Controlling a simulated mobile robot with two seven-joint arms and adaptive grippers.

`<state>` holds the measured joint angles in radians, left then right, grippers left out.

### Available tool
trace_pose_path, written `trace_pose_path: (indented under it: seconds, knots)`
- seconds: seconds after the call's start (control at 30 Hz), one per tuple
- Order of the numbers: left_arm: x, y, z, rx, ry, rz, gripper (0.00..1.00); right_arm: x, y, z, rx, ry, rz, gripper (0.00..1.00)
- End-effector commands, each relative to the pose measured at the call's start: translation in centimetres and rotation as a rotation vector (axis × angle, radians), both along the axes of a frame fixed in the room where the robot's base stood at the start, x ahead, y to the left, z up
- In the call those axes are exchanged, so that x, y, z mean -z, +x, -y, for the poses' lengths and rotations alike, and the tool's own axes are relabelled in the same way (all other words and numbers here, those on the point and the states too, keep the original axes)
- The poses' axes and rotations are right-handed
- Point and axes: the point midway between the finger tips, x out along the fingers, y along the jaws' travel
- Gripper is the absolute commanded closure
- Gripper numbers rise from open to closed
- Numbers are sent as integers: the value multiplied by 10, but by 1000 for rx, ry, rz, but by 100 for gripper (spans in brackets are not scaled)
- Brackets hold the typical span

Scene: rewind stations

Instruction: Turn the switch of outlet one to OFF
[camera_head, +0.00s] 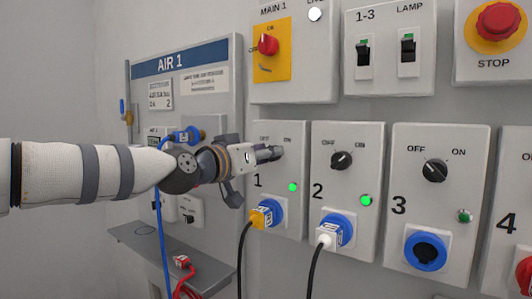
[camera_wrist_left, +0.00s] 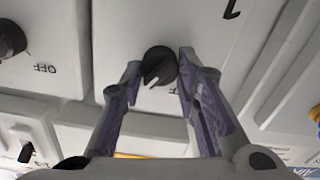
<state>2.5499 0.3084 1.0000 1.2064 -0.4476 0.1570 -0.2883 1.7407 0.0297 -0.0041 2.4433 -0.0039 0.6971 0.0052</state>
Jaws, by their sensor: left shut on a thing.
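The outlet one panel (camera_head: 293,214) carries the number 1, OFF and ON labels, and a lit green lamp (camera_head: 292,187). Its black rotary switch (camera_wrist_left: 158,66) shows in the left wrist view, where the picture is upside down. The white mark on the knob points to the lower left there, toward the ON side. My left gripper (camera_head: 272,153) is at this switch and hides it in the head view. In the left wrist view its two fingers (camera_wrist_left: 160,73) stand either side of the knob, shut on it. My right gripper is out of view.
Outlet two (camera_head: 341,160) and outlet three (camera_head: 434,171) have similar knobs to the right. A yellow plug (camera_head: 262,217) sits below my gripper, with a black cable. A main switch box and a red STOP button (camera_head: 500,21) are above. The AIR 1 panel is left.

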Motion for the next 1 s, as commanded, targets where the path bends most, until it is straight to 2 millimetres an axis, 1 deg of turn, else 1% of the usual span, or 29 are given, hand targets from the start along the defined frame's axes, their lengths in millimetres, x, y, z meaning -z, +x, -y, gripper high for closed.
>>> trace_pose_path:
  seconds: [1.0]
  knots:
    - [2, 2, -2, 0, -777, -564, 99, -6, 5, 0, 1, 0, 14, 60]
